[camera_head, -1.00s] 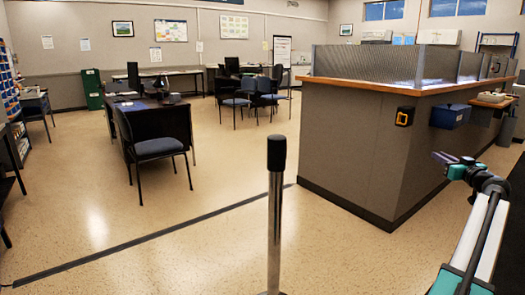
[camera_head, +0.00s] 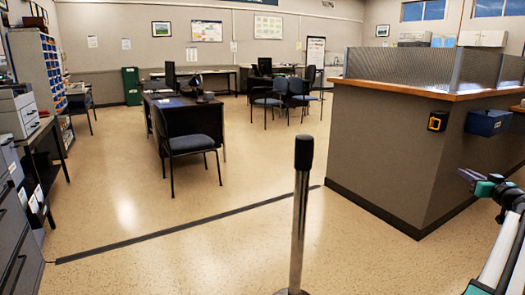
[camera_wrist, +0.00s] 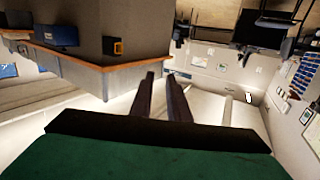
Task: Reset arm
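My gripper (camera_head: 468,178) is at the right edge of the head view, with dark purple fingers and a teal body. It is held in the air in front of the grey counter (camera_head: 385,145) and touches nothing that I can see. Nothing is held. Part of my arm is cut off by the right edge of the head view.
A black-topped metal post (camera_head: 301,200) stands close in front. The wood-topped counter fills the right, with a blue box (camera_head: 488,122) on its side. A desk with a chair (camera_head: 190,148) stands beyond. Drawers and a printer (camera_head: 18,110) line the left. Open floor lies between.

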